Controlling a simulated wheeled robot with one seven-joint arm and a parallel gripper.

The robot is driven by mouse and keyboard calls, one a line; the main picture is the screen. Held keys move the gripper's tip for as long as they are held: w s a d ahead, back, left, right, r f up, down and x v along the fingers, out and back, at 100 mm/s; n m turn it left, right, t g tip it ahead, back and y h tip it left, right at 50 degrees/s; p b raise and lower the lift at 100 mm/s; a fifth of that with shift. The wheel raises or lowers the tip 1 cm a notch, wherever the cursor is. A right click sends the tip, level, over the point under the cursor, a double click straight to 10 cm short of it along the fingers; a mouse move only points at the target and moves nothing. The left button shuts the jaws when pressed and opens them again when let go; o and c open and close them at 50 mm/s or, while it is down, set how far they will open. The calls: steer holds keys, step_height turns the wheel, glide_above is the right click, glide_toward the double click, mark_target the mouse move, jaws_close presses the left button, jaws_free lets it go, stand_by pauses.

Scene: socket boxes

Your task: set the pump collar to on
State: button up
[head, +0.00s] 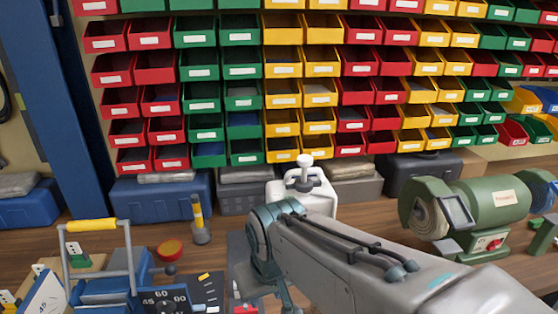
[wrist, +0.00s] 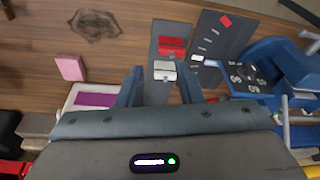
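A white container with a white pump-like top (head: 304,168) stands upright on the bench behind my arm in the head view. It looks like the pump; its lower part is hidden by my arm, and no collar marking is readable. A white body with a purple label (wrist: 96,99), perhaps the same container, shows left of my fingers in the wrist view, partly covered by my gripper body. My gripper (wrist: 161,72) is open, its two blue-grey fingers apart. It points down over a grey plate with a pale block and a red part (wrist: 171,46). I see nothing held.
A blue device with a numbered dial (head: 165,302) and a dark marked panel (head: 206,287) are at the left. A green bench grinder (head: 490,203) stands right. Bins line the back wall. In the wrist view, a pink block (wrist: 70,67) lies on open wood.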

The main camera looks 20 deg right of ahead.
steer(key=w+d+r+m+p, duration=0.2)
steer(key=w+r+m, duration=0.25)
steer(key=w, duration=0.25)
steer(key=m+g+h+p, duration=0.4)
steer(key=m+p, duration=0.2)
steer(key=m, duration=1)
glide_toward(289, 184)
steer(key=p+x, duration=0.2)
steer(key=x, duration=0.6)
steer(key=shift+w, duration=0.1)
jaws_close()
